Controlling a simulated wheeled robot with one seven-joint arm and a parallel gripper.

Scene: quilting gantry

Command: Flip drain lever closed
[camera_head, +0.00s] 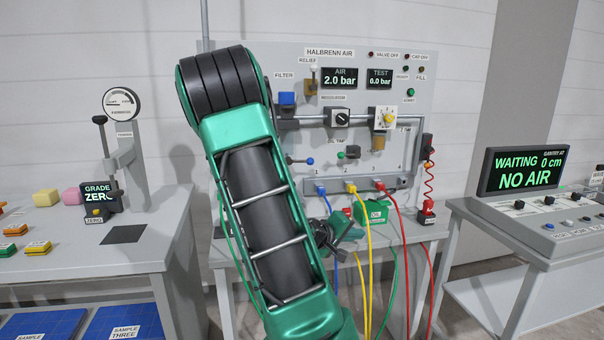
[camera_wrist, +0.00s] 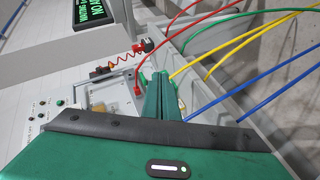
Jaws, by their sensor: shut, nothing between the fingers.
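The air panel (camera_head: 295,58) stands upright on the middle bench. Under its small trap label, a small lever with a dark knob (camera_head: 355,151) sits on the panel. A blue-knobbed lever (camera_head: 310,161) is to its left. No drain label is readable, so I cannot tell for sure which lever is the drain lever. My gripper (camera_head: 358,232) is low in front of the bench, below both levers and apart from them. In the wrist view its green fingers (camera_wrist: 160,78) are together with nothing between them. My arm hides the left part of the panel.
Blue (camera_head: 333,208), yellow (camera_head: 370,255) and red (camera_head: 392,222) hoses hang from the panel's ports close to my gripper. A gauge stand (camera_head: 125,150) is at left; a console (camera_head: 545,225) reading NO AIR is at right.

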